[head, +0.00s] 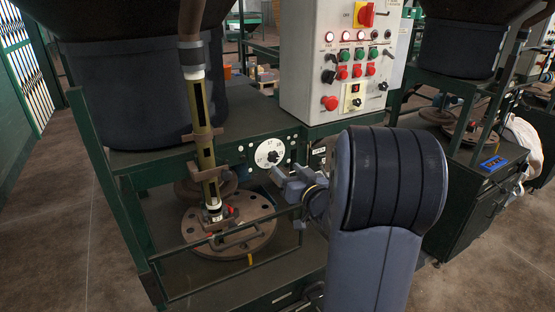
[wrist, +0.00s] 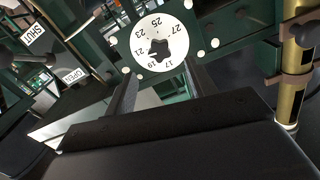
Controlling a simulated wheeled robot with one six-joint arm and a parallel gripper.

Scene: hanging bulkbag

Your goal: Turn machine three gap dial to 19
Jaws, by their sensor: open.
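The gap dial (head: 270,153) is a round white plate with a black knob on the green machine's front rail. In the wrist view the dial (wrist: 175,28) appears upside down, with numbers from 17 to 27 around its lobed black knob (wrist: 159,50). I cannot tell for certain which number the knob points at. My gripper (head: 291,178) is open and empty, just in front of and below the dial in the head view. In the wrist view its two dark fingers (wrist: 161,88) stand apart below the knob, not around it.
A brass-coloured tube (head: 206,150) stands left of the dial above a round flanged plate (head: 245,238). A control box (head: 325,75) with buttons is above right. A thin rail (head: 235,238) crosses in front.

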